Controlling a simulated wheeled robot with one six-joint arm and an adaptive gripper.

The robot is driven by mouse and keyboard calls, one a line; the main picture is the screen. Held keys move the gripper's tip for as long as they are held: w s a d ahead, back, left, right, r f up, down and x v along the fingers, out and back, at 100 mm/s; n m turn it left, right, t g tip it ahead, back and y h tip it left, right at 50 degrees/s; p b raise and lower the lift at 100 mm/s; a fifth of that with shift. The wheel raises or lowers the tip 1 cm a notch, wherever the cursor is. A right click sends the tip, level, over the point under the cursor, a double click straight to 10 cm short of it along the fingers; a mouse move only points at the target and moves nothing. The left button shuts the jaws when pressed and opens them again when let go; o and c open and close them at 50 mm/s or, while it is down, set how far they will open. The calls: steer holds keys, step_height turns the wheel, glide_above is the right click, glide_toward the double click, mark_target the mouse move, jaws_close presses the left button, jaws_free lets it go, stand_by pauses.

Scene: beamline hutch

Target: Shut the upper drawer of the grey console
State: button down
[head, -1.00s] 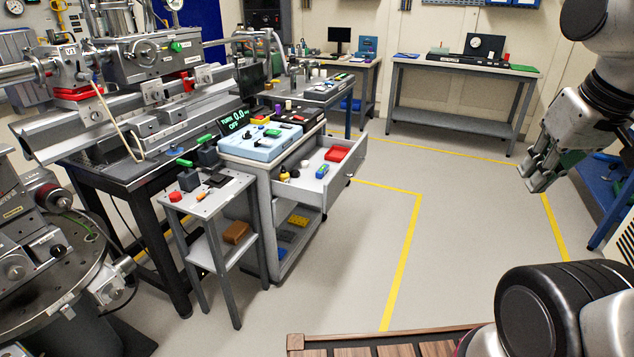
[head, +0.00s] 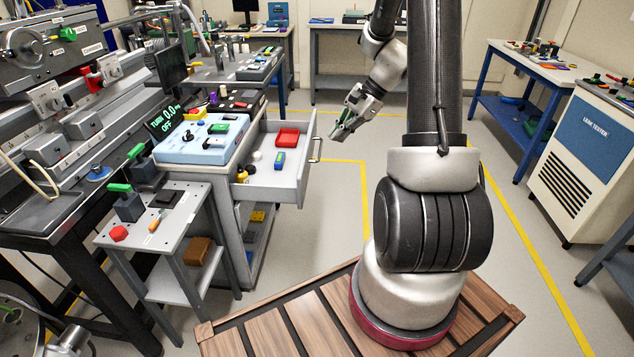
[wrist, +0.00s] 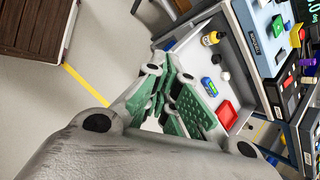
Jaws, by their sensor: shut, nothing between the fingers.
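The grey console (head: 241,222) stands left of centre in the head view, with its upper drawer (head: 300,180) pulled out to the right. The drawer has a bar handle (head: 316,150) on its front. Inside lie a red tray (head: 288,137), a blue block (head: 280,160) and small yellow, black and white items. My gripper (head: 341,131) is shut and empty, just right of the drawer front and apart from it in the head view. In the wrist view, my gripper's green-padded fingers (wrist: 168,100) cover part of the drawer (wrist: 238,85); the handle is hidden there.
A blue control box (head: 205,140) with a display sits on the console. A small side table (head: 180,215) with a red knob stands in front of it. The floor right of the drawer is clear up to my base. A leak tester cabinet (head: 585,150) stands at the right.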

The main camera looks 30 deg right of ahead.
mark_target(245, 176)
steer(key=w+d+f+m+t+y, duration=0.1)
steer(key=w+d+f+m, duration=0.2)
steer(key=f, duration=0.5)
steer(key=w+d+f+m+t, duration=0.1)
steer(key=d+f+m, duration=0.2)
steer(key=f+m, duration=0.35)
steer(key=w+a+f+n, duration=0.2)
steer(key=w+a+f, duration=0.4)
steer(key=a+f, duration=0.2)
steer(key=shift+a+f, duration=0.3)
steer(key=shift+w+a, duration=0.1)
steer(key=w+a, duration=0.4)
steer(key=a, duration=0.2)
steer(key=w+a, duration=0.4)
steer(key=a, duration=0.2)
steer(key=w+a, duration=0.4)
steer(key=a, duration=0.3)
steer(key=shift+w, duration=0.4)
steer(key=shift+w+a, duration=0.45)
steer(key=shift+a, duration=0.25)
steer(key=shift+r, duration=0.1)
